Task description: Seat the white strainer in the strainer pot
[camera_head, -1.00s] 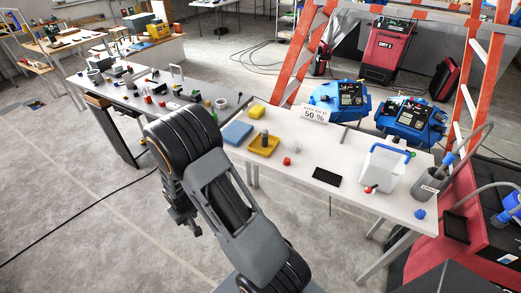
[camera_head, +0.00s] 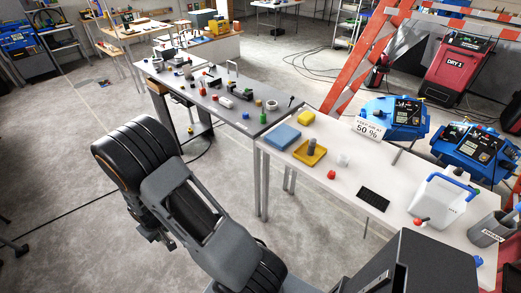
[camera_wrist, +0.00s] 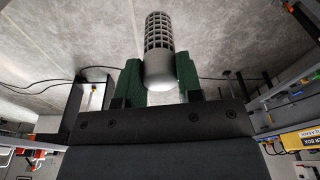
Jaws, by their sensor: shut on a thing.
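In the wrist view, my gripper (camera_wrist: 160,82) is shut on the white strainer (camera_wrist: 158,35), which looks grey in the shade. The strainer is a cylinder with a slotted cage at its far end and a smooth rounded near end. The green finger pads press it from both sides, and only floor shows behind it. In the head view I cannot make out the strainer or my fingertips. I cannot tell for sure which item is the strainer pot. Small items stand on the grey bench (camera_head: 183,89), among them a pale round ring or cup (camera_head: 271,104).
The white table (camera_head: 340,205) holds a blue sponge (camera_head: 282,138), a yellow tray (camera_head: 300,155) with a grey cylinder, a red ball (camera_head: 331,174), a black pad (camera_head: 373,200) and a white jug (camera_head: 437,203). Open floor (camera_head: 60,190) lies left of the benches.

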